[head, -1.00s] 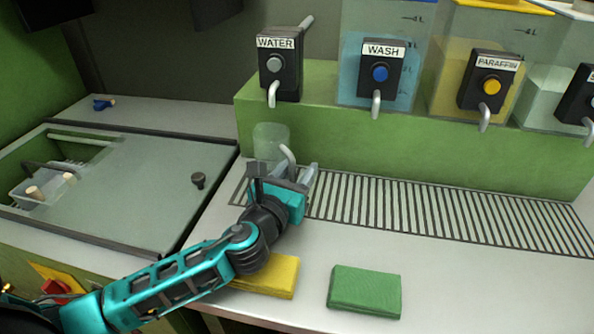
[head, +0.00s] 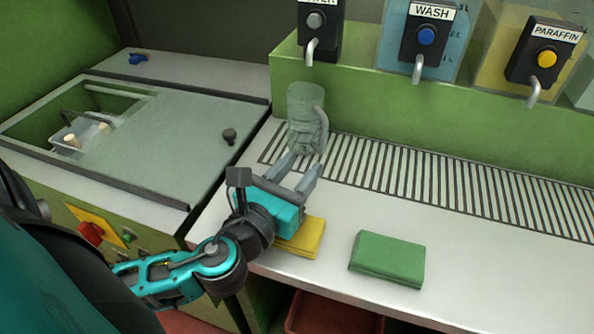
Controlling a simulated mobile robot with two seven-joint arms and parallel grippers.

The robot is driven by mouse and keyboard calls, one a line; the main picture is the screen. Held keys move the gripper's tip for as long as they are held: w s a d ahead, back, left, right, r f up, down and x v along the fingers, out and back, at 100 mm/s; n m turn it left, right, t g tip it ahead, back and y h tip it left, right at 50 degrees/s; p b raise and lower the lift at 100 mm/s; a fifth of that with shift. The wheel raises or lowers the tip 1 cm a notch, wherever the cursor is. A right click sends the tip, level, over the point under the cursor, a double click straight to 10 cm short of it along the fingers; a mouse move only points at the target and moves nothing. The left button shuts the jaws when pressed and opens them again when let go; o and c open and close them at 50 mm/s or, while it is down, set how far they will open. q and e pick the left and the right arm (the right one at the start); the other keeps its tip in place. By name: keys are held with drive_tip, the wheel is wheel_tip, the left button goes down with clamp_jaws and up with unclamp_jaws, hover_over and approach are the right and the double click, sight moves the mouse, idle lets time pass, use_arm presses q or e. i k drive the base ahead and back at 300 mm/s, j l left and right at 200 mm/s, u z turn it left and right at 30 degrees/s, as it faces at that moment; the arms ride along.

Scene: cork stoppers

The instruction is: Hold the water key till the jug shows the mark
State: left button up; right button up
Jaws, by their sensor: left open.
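The water dispenser (head: 318,30) is cut by the top edge of the head view; its round grey key (head: 316,20) shows above a bent spout. A clear jug (head: 305,105) with a handle on its right stands upright on the slatted drain below that spout. I cannot make out a mark or a water level in it. My left gripper (head: 298,172) is open and empty, its fingers pointing at the jug from the front, just short of it or overlapping its base in the picture. My right gripper is not in view.
Wash (head: 431,40) and paraffin (head: 543,55) dispensers stand to the right. A yellow cloth (head: 305,238) lies beneath my left gripper and a green cloth (head: 388,259) to its right. The slatted drain (head: 440,185) is clear right of the jug. A lidded basin (head: 165,130) is at left.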

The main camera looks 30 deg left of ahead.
sight(314, 20)
drive_tip(key=k+l, duration=0.1)
drive_tip(key=k, duration=0.9)
